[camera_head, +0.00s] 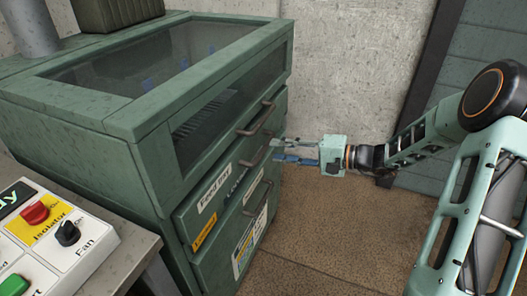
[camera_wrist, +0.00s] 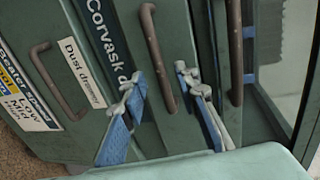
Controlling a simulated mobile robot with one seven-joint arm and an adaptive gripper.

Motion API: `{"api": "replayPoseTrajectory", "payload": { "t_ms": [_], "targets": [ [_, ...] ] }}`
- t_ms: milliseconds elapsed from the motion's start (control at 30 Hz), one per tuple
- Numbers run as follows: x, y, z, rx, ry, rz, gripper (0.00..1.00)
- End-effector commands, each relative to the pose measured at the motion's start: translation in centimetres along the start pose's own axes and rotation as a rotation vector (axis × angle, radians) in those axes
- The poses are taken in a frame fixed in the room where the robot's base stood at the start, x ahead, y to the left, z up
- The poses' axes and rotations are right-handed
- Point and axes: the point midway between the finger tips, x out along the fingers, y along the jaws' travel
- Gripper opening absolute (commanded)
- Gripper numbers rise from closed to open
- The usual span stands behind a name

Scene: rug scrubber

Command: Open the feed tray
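The feed tray (camera_head: 207,198) is a green drawer front with a "Feed tray" label, in the middle of the machine's front. Its brown bar handle (camera_head: 257,152) also shows in the wrist view (camera_wrist: 155,55), running steeply down beside the "Corvask" label. My gripper (camera_head: 277,151) is at the right end of this handle. In the wrist view, my gripper (camera_wrist: 160,80) has its two blue-padded fingers spread apart, one on each side of the handle's near end. I cannot tell whether either finger touches the handle. The tray looks shut or nearly so.
The upper glazed cover's handle (camera_head: 257,118) is just above; it also shows in the wrist view (camera_wrist: 235,50). The dust drawer handle (camera_wrist: 60,80) is on the other side. A control panel (camera_head: 55,235) stands at the front left. Brown floor (camera_head: 330,240) is clear before the machine.

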Motion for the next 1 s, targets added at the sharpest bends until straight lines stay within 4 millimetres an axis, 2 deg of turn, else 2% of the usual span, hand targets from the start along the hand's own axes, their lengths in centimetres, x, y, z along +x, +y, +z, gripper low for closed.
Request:
{"api": "replayPoseTrajectory", "payload": {
  "t_ms": [100,300,433,700,933,1000],
  "targets": [
    [2.4,0.2,0.1,0.0,-0.003,0.001,0.28],
    [4.8,0.1,0.0,0.0,-0.001,0.001,0.28],
    [5.5,0.1,0.0,0.0,-0.001,0.002,0.28],
    [5.6,0.1,0.0,0.001,0.0,0.002,0.28],
    [5.6,0.1,0.0,0.001,0.0,0.002,0.03],
    [5.6,0.1,0.0,0.001,0.0,0.002,0.0]
  ]
}}
